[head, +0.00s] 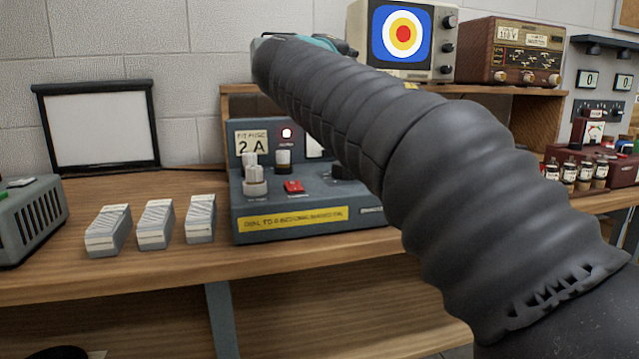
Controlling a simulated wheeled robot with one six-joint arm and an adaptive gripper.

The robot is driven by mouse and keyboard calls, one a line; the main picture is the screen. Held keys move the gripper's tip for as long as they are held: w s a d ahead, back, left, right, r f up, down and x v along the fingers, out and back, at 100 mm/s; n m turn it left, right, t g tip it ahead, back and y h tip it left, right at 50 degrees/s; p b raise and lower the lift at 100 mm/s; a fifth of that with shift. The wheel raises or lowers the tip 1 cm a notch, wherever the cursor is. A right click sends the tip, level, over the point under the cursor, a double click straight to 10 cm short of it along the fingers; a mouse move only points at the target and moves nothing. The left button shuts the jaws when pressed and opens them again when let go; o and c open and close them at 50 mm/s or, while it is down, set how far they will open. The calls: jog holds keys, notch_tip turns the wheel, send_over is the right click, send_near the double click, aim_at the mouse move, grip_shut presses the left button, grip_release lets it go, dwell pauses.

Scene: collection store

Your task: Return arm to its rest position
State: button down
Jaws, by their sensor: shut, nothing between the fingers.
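My arm (430,170), in a dark ribbed sleeve, crosses the head view from the lower right corner up to the upper left. Its far end is raised in front of the wall, above the bench, with a bit of teal showing behind it. My gripper does not show; it is hidden behind the arm or out of frame. The arm covers part of a grey-blue control box (290,205) with knobs, a red switch, a lit lamp and a "2 A" label.
The wooden bench (150,275) carries three small pale blocks (155,224), a framed white panel (98,125) and a grey-green vented box (33,218). A shelf behind holds a target-pattern screen (402,36) and a brown instrument (510,50). Small jars (568,173) stand at right.

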jog(key=s+d+f+m+g+y, duration=0.15)
jog(key=s+d+f, duration=0.25)
jog(key=f, duration=0.4)
jog(key=s+d+f+m+g+y+b, duration=0.1)
jog(key=s+d+f+g, duration=0.3)
jog(key=f, duration=0.4)
jog(key=s+d+f+m+g+y, duration=0.1)
jog(key=s+d+f+g, duration=0.1)
jog(key=s+d+f, duration=0.4)
jog(key=s+a+f+m+g+y, duration=0.1)
jog(key=s+f+m+g+y, duration=0.1)
jog(key=s+f, duration=0.8)
jog(key=s+a+f+m+g+y+b, duration=0.1)
jog(key=s+a+f+m+g+y, duration=0.1)
jog(key=s+f, duration=0.8)
notch_tip(320, 180, down, 7)
jog(key=shift+s+a+f+m+y, duration=0.1)
jog(key=shift+s+a+m+y, duration=0.05)
jog(key=shift+s+m+y, duration=0.3)
jog(key=shift+w+g, duration=0.1)
jog(key=shift+g, duration=0.15)
